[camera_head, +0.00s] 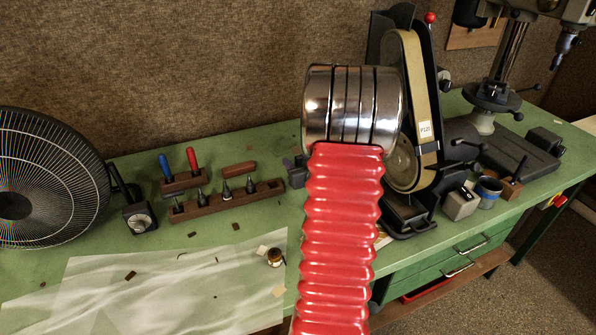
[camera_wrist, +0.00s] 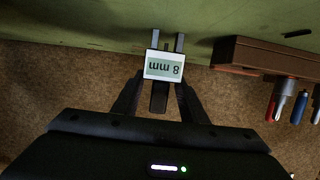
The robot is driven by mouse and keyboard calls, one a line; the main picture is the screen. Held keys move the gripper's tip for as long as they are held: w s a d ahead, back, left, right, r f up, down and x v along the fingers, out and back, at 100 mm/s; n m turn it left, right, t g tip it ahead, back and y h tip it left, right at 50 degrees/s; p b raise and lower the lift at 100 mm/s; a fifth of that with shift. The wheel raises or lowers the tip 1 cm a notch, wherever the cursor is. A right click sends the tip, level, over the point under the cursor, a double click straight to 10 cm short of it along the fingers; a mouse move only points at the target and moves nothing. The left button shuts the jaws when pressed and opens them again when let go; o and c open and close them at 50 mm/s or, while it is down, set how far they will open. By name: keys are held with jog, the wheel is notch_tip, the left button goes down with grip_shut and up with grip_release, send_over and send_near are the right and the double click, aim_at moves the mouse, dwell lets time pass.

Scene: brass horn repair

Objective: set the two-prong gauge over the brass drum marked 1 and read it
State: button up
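In the wrist view my gripper (camera_wrist: 160,85) has its two black fingers closed in on the gauge. The gauge's pale display (camera_wrist: 164,65) reads 8 mm, upside down in this view. Its two grey prongs (camera_wrist: 167,42) point away from my gripper, with nothing seen between them. In the head view a small brass-coloured piece (camera_head: 275,257) stands on the pale sheet; it may be a drum, but no number is legible. No drum shows in the wrist view. My red sleeve and steel arm part hide much of the bench's middle in the head view.
A wooden rack (camera_head: 226,201) of tools stands at the back left; it also shows in the wrist view (camera_wrist: 262,58). A fan (camera_head: 45,180) is at left, a belt sander (camera_head: 412,110) and drill press (camera_head: 492,95) at right. The pale sheet (camera_head: 130,290) has small scraps but much free room.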

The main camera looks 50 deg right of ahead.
jog(key=shift+x, duration=1.05)
jog(key=shift+c, duration=0.6)
jog(key=c, duration=0.8)
jog(key=shift+r, duration=0.1)
jog(key=shift+r, duration=4.95)
grip_shut()
